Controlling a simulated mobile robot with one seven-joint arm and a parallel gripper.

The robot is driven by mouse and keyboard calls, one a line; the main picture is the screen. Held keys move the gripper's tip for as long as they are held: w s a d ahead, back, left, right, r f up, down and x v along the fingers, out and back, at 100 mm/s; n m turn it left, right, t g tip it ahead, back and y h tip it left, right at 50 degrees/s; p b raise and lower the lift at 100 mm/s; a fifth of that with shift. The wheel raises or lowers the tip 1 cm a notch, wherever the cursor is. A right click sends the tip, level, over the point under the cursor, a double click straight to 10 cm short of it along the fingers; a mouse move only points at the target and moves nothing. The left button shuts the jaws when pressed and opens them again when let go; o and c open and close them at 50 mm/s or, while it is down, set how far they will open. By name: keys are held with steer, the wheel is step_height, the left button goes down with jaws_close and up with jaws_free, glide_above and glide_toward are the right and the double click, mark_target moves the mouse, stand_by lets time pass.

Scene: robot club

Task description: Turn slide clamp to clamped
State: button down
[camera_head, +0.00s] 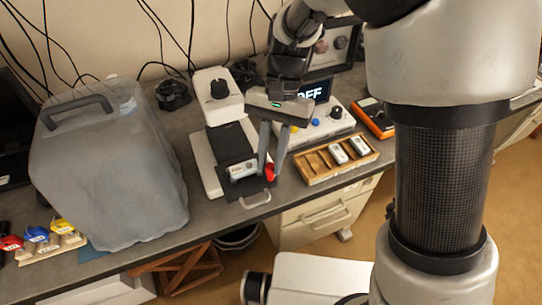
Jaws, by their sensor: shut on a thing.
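The slide clamp is on a white device (206,165) with a black plate (246,187) at its front, near the table's front edge. A small white and silver block (241,169) sits on the black plate. At the block's right end is a red knob (270,171). My gripper (269,174) reaches down from above with its fingers on either side of the red knob and is shut on it. The fingers partly hide the knob, and the clamp's exact position is too small to tell.
A wooden tray (316,181) with two small white pieces stands right of my gripper. Behind are a control box with a lit display (309,92) and an orange meter (374,117). A large grey covered case (110,175) stands left. Colored padlocks (37,236) lie at far left.

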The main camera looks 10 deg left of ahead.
steer(key=shift+w+n+h+p, duration=0.1)
steer(key=shift+n+h+p, duration=0.25)
steer(key=shift+n, duration=0.35)
steer(key=shift+n+h+p, duration=0.55)
steer(key=shift+n, duration=1.05)
steer(key=shift+a+n+h, duration=0.1)
steer(key=shift+n+h, duration=0.2)
steer(key=shift+n, duration=0.5)
steer(key=shift+a+n+t+h+p, duration=0.15)
steer(key=shift+n+t+h+p, duration=0.4)
steer(key=shift+n, duration=1.25)
stand_by(1.6)
steer(key=c, duration=1.6)
jaws_free()
steer(key=shift+c, duration=0.2)
steer(key=v, duration=1.7)
steer(key=shift+a, duration=0.2)
